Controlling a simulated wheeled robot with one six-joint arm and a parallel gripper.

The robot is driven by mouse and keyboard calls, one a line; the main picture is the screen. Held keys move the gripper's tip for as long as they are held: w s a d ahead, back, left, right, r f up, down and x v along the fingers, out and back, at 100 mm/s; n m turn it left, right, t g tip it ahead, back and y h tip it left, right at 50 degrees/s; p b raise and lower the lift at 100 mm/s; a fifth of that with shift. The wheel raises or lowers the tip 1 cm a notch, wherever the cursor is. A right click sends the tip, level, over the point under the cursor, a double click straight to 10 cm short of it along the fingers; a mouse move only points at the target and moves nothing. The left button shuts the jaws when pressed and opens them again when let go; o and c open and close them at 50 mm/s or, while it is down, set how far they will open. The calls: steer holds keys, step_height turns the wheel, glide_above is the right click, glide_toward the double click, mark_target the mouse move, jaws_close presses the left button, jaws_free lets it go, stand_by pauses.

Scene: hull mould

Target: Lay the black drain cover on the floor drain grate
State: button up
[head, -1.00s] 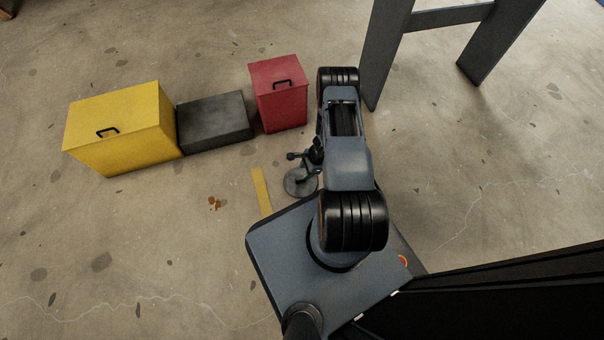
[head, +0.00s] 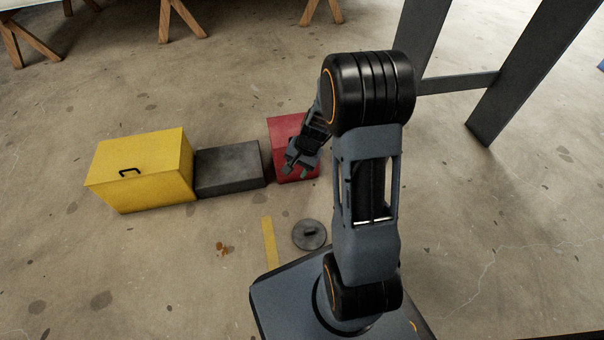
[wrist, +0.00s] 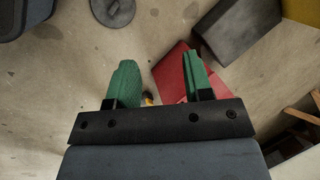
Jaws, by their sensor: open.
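The dark round drain cover (head: 309,235) lies flat on the floor just ahead of my base, with a small black handle on its top. It also shows, partly cut off, at the top of the wrist view (wrist: 113,12). No separate floor drain grate shows; I cannot tell whether it is hidden under the cover. My gripper (head: 298,170) is raised in front of the red box, apart from the cover. In the wrist view its green fingers (wrist: 160,65) are spread with nothing held between them.
A yellow box (head: 140,173), a low dark grey block (head: 229,168) and a red box (head: 285,129) stand in a row beyond the cover. A yellow floor strip (head: 269,242) lies left of the cover. Grey legs (head: 500,95) stand at right; wooden trestles (head: 180,18) stand at the back.

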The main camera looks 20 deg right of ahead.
steer(key=s+a+r+n+t+h, duration=0.1)
steer(key=s+a+r+n+h, duration=0.2)
steer(key=s+r+n, duration=0.5)
steer(key=s+a+r, duration=0.1)
steer(key=s+r, duration=0.4)
steer(key=r, duration=0.2)
steer(key=shift+s+a+r+n, duration=0.3)
steer(key=shift+s+r+n, duration=0.1)
step_height(320, 180, up, 39)
steer(key=t+p, duration=0.1)
steer(key=p, duration=3.6)
steer(key=shift+s+a+r, duration=0.15)
steer(key=shift+a, duration=0.05)
steer(key=shift+d, duration=0.1)
